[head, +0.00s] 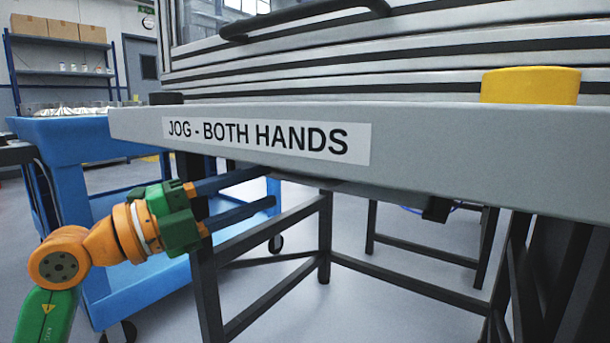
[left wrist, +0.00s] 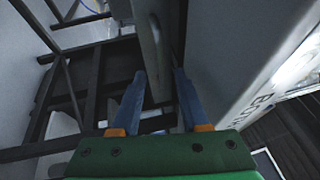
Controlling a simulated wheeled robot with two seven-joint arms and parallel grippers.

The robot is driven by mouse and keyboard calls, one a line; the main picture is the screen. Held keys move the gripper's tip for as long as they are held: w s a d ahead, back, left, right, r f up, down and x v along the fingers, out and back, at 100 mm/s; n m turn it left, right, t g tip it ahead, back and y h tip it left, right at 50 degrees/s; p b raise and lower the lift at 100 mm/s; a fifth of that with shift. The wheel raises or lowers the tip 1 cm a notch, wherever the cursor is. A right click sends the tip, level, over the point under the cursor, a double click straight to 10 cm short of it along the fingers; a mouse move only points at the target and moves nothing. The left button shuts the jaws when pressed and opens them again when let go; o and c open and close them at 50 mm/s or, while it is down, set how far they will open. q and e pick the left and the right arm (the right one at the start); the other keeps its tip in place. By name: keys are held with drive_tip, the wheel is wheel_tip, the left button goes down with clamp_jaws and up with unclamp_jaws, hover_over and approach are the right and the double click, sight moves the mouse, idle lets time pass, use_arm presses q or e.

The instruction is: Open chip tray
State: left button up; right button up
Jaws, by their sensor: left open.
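My left gripper (head: 270,188) reaches under the grey front panel labelled "JOG - BOTH HANDS" (head: 350,142), its blue fingers apart. In the left wrist view the open left gripper (left wrist: 159,75) has a pale grey upright bar (left wrist: 152,48) lying ahead of and between its fingertips. This bar may be part of the chip tray or its handle; I cannot tell if the fingers touch it. The chip tray itself is not clearly seen in the head view, where the panel hides the space behind it. My right gripper is not in view.
A dark frame leg (head: 206,285) stands close beside the left gripper. A blue cart (head: 78,140) is at the left. A yellow button (head: 530,86) sits on the panel, with a dark machine handle (head: 300,17) above. Floor shows between the frame legs.

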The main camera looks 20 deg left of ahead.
sight(289, 178)
use_arm(q)
drive_tip(key=x, duration=0.5)
drive_tip(key=shift+d+r, duration=0.15)
drive_tip(key=shift+d, duration=0.35)
clamp_jaws()
idle(0.9)
